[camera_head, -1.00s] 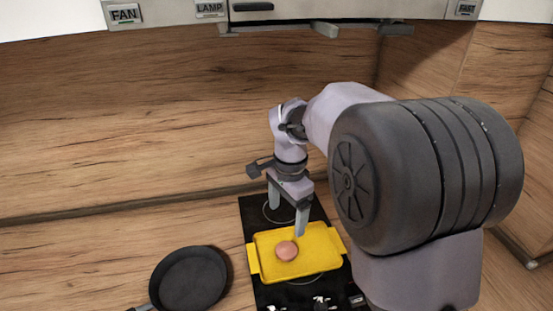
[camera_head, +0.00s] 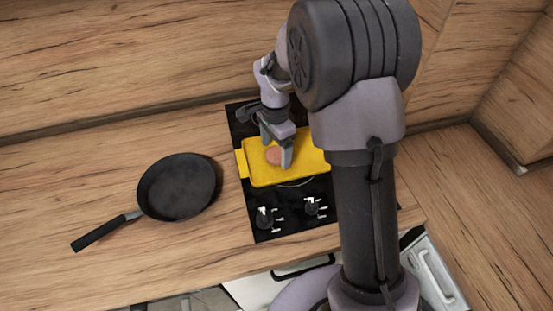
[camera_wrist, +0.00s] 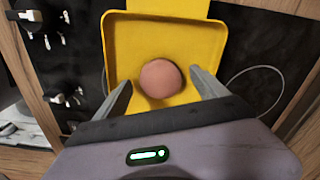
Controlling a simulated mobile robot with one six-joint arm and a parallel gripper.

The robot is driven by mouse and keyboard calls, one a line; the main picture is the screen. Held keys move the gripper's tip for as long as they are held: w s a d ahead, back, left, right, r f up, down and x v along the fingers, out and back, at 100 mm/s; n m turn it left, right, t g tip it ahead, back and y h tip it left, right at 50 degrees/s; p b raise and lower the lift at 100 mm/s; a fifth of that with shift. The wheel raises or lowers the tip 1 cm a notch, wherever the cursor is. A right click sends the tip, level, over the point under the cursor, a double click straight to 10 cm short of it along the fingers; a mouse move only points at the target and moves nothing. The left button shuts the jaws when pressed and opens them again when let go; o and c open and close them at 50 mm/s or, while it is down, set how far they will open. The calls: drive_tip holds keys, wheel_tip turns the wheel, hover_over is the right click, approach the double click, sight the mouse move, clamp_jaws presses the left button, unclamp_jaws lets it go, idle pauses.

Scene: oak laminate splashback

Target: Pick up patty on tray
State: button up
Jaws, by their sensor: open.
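A round pinkish-brown patty (camera_head: 273,156) lies on the yellow tray (camera_head: 262,177), which sits on the black cooktop. In the wrist view the patty (camera_wrist: 160,78) lies on the floor of the tray (camera_wrist: 165,28), ahead of and between my two fingers. My gripper (camera_head: 275,154) is open and empty, low over the tray. In the wrist view my gripper (camera_wrist: 162,94) has one finger to each side of the patty's near edge, with gaps visible. In the head view the fingers partly cover the patty. Whether the fingertips touch the tray cannot be told.
A black frying pan (camera_head: 178,187) stands on the wooden counter to the left, its handle pointing to the lower left. The black cooktop (camera_head: 285,222) has knobs along its front. A wooden splashback (camera_head: 120,60) rises behind. Counter between pan and wall is clear.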

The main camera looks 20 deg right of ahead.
drive_tip(key=shift+f, duration=0.6)
drive_tip(key=shift+r, duration=0.15)
drive_tip(key=shift+c, duration=0.4)
drive_tip(key=c, duration=1.4)
drive_tip(key=shift+r, duration=0.1)
